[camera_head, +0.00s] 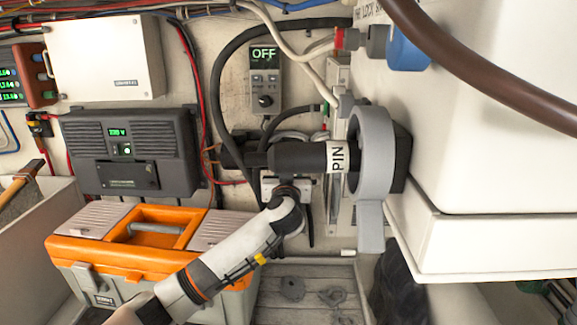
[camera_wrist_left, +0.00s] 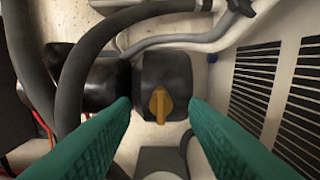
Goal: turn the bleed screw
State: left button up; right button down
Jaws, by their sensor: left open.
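The bleed screw (camera_wrist_left: 160,104), a yellow wing-shaped knob, sits upright on the front of a black housing (camera_wrist_left: 166,70) in the left wrist view. My left gripper (camera_wrist_left: 159,101) is open. Its green fingers stand on either side of the screw, with a gap to each side, and hold nothing. How far the fingertips are from the screw in depth I cannot tell. In the head view my left arm comes in from the lower left and its hand end is by the black cylinder (camera_head: 295,157); the fingers and the screw are not visible there. My right gripper is not in view.
A grey ring bracket (camera_head: 373,150) and a white cabinet (camera_head: 470,120) stand to the right. A dark hose (camera_wrist_left: 75,85) curves close to the left finger. Vent slots (camera_wrist_left: 255,85) are at the right.

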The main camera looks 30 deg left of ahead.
pick_arm(q)
jog(key=shift+x, duration=0.85)
grip_shut()
